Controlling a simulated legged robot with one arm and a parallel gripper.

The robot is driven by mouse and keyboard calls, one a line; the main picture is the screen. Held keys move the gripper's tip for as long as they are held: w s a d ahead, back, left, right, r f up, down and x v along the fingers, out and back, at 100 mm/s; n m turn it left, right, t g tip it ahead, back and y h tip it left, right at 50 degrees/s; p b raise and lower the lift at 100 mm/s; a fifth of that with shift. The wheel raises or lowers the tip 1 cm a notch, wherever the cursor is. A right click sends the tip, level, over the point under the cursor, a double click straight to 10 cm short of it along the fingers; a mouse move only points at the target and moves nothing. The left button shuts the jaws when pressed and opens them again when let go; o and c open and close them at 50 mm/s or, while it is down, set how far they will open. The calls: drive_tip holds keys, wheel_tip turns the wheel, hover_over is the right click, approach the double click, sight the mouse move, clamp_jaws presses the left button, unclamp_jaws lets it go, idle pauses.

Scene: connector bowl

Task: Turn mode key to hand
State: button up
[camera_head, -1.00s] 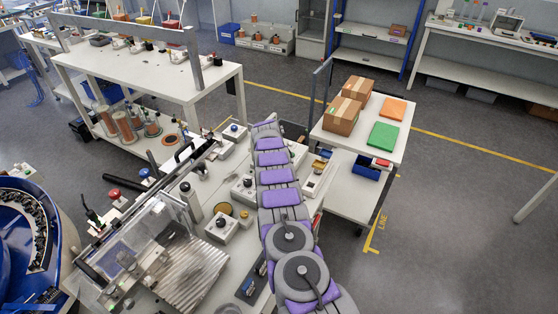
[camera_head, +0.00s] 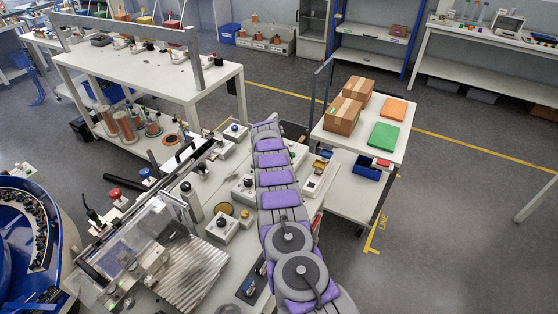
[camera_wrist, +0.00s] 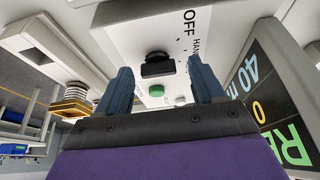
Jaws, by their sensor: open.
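In the wrist view, the mode key (camera_wrist: 158,66) is a black knob on a white panel (camera_wrist: 135,25) marked OFF and HAND. A green button (camera_wrist: 156,90) sits just below it in the picture. My gripper (camera_wrist: 159,68) is open, with one dark blue finger on each side of the knob. I see gaps between the fingers and the knob; whether the tips reach its depth I cannot tell. In the head view, my purple and grey arm reaches over the white bench (camera_head: 205,200), and I cannot make out the fingers or the key there.
A dark display (camera_wrist: 265,90) with green and pale characters stands right of the panel in the wrist view. In the head view, small control boxes (camera_head: 222,226) and a clear guarded machine (camera_head: 130,245) crowd the bench left of my arm.

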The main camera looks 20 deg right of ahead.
drive_tip(key=p+v, duration=0.2)
drive_tip(key=v, duration=1.5)
drive_tip(key=shift+a+r, duration=0.1)
drive_tip(key=shift+a, duration=0.1)
